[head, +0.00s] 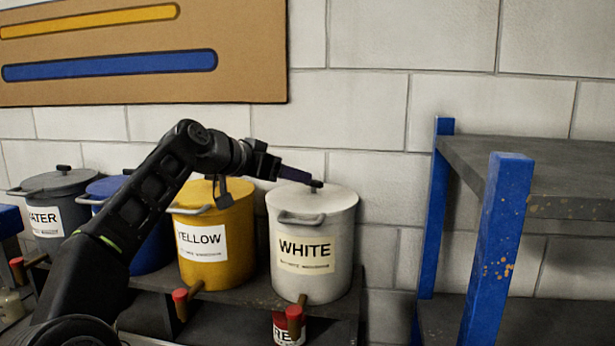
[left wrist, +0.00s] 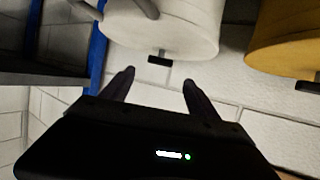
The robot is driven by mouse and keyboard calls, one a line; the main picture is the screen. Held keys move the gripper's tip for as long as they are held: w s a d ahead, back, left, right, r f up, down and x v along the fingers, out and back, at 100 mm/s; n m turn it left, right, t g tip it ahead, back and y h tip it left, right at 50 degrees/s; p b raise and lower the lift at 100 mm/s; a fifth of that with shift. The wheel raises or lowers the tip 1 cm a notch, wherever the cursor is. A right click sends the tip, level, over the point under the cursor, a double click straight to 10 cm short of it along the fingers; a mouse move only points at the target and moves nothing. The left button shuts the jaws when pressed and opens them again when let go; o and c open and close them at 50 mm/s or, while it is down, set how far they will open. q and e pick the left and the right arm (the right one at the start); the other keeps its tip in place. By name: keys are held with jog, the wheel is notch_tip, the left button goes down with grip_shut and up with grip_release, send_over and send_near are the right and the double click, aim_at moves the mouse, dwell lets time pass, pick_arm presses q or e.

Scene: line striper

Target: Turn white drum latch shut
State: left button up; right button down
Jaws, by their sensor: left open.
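The white drum (head: 322,262) stands on the dark shelf, with its pale lid (head: 340,198) on top. A small dark latch (head: 316,184) sits on the lid, partly behind my fingers in the head view. My left gripper (head: 296,175) reaches in from the left above the lid, close to the latch. In the left wrist view, which looks upside down, the white drum (left wrist: 175,25) is at the top and its black latch (left wrist: 158,60) lines up between the open fingers of my left gripper (left wrist: 158,88), which hold nothing. My right gripper is not seen.
The yellow drum (head: 228,250) stands just left of the white one, with blue (head: 150,240) and grey water (head: 48,190) drums beyond. Red-ended taps (head: 295,312) jut out in front. A blue-posted rack (head: 497,250) stands to the right. The wall is close behind.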

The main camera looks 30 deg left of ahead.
aim_at(313, 180)
pick_arm(q)
jog(key=shift+s, duration=0.2)
jog(key=p+x, duration=0.3)
jog(key=x, duration=0.4)
jog(key=shift+w, duration=0.15)
jog(key=shift+w+f+p, duration=0.2)
jog(key=shift+w+p, duration=0.1)
jog(key=shift+c, duration=0.4)
jog(key=c, duration=1.3)
